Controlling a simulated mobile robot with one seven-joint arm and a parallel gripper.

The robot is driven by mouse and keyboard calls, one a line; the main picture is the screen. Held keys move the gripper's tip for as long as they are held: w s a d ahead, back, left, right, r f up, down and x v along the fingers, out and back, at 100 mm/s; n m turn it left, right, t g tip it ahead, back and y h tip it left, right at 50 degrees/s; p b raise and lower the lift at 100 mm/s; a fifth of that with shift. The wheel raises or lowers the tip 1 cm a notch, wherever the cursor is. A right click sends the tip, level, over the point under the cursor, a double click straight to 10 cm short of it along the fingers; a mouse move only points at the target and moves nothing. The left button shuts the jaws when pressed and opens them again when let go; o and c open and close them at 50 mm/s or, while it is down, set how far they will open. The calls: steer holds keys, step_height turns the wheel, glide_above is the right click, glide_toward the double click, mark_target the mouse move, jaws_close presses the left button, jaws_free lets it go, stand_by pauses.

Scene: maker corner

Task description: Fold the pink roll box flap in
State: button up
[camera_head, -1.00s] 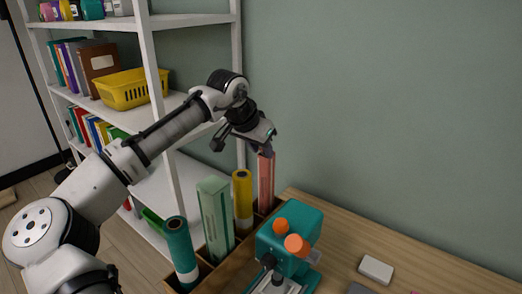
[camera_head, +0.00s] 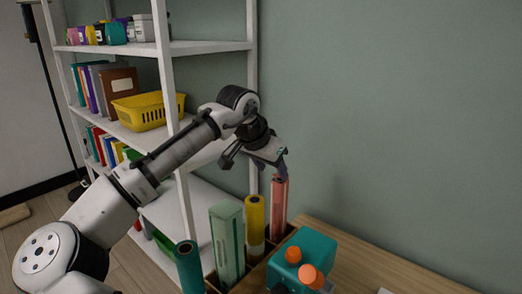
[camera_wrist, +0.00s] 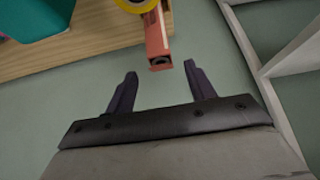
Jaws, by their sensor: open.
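The pink roll box (camera_head: 280,207) is a tall narrow box standing upright at the back end of a wooden holder (camera_head: 262,262). In the wrist view the pink box (camera_wrist: 156,36) points its end toward my gripper, and a dark round opening shows there. In the head view my gripper (camera_head: 281,170) is right at the top of the box; contact cannot be told.
A yellow roll (camera_head: 255,217), a green box (camera_head: 228,240) and a teal roll (camera_head: 189,268) stand in the same holder. A teal device with orange knobs (camera_head: 304,252) is close by on the wooden table (camera_head: 345,262). A white shelf (camera_head: 210,46) stands behind my arm.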

steer(key=b+v, duration=0.1)
steer(key=v, duration=1)
steer(key=shift+s, duration=0.1)
steer(key=shift+c, duration=0.2)
